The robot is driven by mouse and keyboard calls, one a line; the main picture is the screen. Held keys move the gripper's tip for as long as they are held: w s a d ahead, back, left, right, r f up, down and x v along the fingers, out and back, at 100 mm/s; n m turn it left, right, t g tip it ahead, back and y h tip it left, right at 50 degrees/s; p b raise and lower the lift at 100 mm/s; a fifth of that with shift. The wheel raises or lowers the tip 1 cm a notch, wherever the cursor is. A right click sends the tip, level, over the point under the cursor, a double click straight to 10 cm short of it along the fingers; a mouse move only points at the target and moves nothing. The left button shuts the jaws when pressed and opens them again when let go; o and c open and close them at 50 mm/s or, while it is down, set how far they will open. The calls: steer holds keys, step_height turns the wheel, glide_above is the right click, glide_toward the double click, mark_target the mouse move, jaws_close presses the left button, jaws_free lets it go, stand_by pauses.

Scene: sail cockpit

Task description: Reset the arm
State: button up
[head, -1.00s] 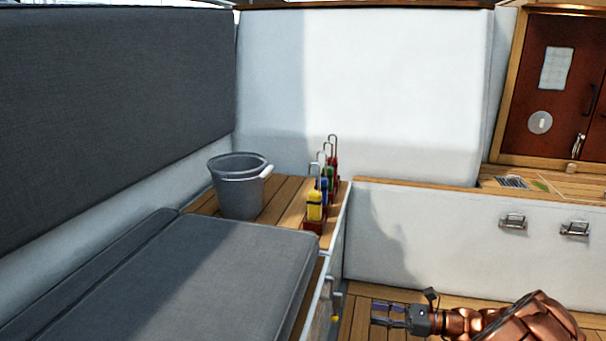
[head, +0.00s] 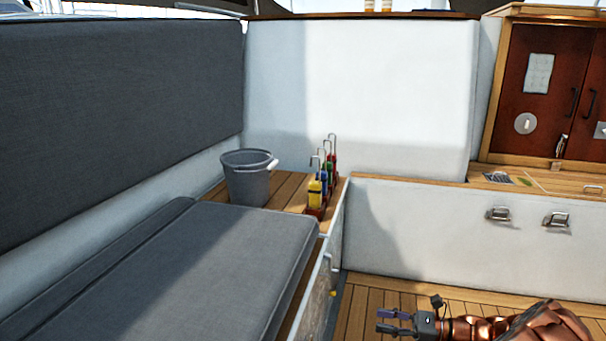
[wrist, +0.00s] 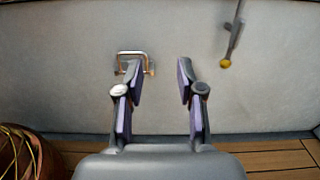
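My gripper (head: 392,321) is low at the bottom right of the head view, above the wooden cockpit floor, with the copper arm behind it. In the wrist view my gripper (wrist: 158,85) has its two purple-padded fingers apart. Nothing is between them. Beyond the fingers is a pale wall with a metal latch (wrist: 133,62) behind the left fingertip; no contact shows.
A grey bucket (head: 247,182) and a rack of colored-handled tools (head: 318,196) stand on the wooden ledge past the grey seat cushion (head: 170,270). A white wall with latches (head: 498,214) is at right. Wooden floor (head: 375,298) is clear. A brown basket-like object (wrist: 25,150) shows at lower left.

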steer(key=s+a+r+n+g+h+p, duration=0.1)
steer(key=s+a+r+n+g+p, duration=0.3)
steer(key=r, duration=0.5)
steer(key=s+a+r+n+g+h+p, duration=0.1)
steer(key=s+a+r+n+p, duration=0.25)
steer(key=a+r, duration=0.35)
steer(key=s+a+r+n+g+h+p, duration=0.1)
steer(key=s+a+r+n+g+p, duration=0.3)
steer(key=r, duration=0.6)
steer(key=s+a+r+n+h+p, duration=0.2)
steer(key=s+r+n+h+p, duration=0.25)
steer(key=s+r+p, duration=0.55)
steer(key=s+d+r+n+t+h+p, duration=0.2)
steer(key=s+d+r+n+h+p, duration=0.2)
steer(key=s+d+r+h+p, duration=0.6)
steer(key=shift+s+d+r+n+t+p, duration=0.3)
steer(key=shift+s+d+r+p, duration=1.6)
steer(key=shift+s+r+p, duration=1.5)
steer(key=shift+s+f+b, duration=0.45)
steer(key=shift+s+f, duration=0.1)
steer(key=shift+f, duration=0.2)
